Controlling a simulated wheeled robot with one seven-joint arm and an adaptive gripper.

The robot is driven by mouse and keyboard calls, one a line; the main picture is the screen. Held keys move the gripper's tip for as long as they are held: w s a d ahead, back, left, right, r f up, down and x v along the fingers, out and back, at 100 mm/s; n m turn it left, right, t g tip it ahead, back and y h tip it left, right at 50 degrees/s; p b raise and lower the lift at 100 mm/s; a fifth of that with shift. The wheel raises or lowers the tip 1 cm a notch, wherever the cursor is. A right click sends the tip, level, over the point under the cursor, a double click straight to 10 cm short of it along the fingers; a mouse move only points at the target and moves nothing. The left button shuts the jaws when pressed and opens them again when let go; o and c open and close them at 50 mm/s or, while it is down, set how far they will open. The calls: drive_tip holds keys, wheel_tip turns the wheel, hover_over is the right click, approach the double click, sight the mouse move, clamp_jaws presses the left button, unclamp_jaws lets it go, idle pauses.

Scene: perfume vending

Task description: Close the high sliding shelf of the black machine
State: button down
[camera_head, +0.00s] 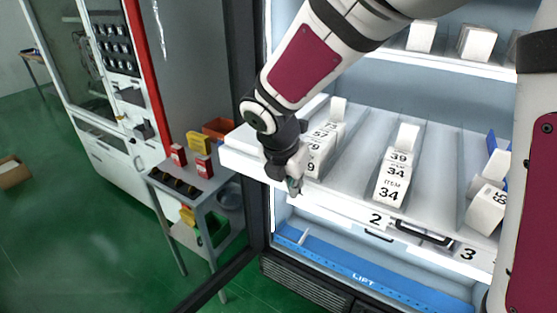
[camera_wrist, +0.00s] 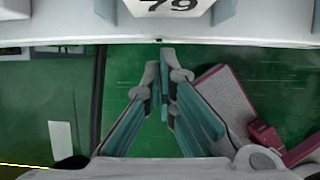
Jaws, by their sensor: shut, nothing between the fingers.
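The black machine (camera_head: 255,120) stands open. Its white sliding shelf (camera_head: 342,205) is pulled out, with numbered white boxes standing in rows and a dark handle (camera_head: 425,234) on its front. My gripper (camera_head: 296,186) is at the left part of the shelf's front edge, fingers together and empty. In the wrist view my gripper (camera_wrist: 166,62) points at the shelf's front edge (camera_wrist: 60,32), with a box marked 79 (camera_wrist: 170,6) behind that edge. I cannot tell whether the fingertips touch the edge.
Another shelf (camera_head: 440,66) with white boxes is above, further inside. A blue lift tray (camera_head: 375,285) lies below. The machine's open dark-framed door (camera_head: 225,283) is on the left. Beyond it stand a grey cart (camera_head: 205,187) with small boxes and a white-and-red machine (camera_head: 100,90). The floor is green.

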drive_tip(key=shift+w+d, duration=0.2)
drive_tip(key=shift+w, duration=0.05)
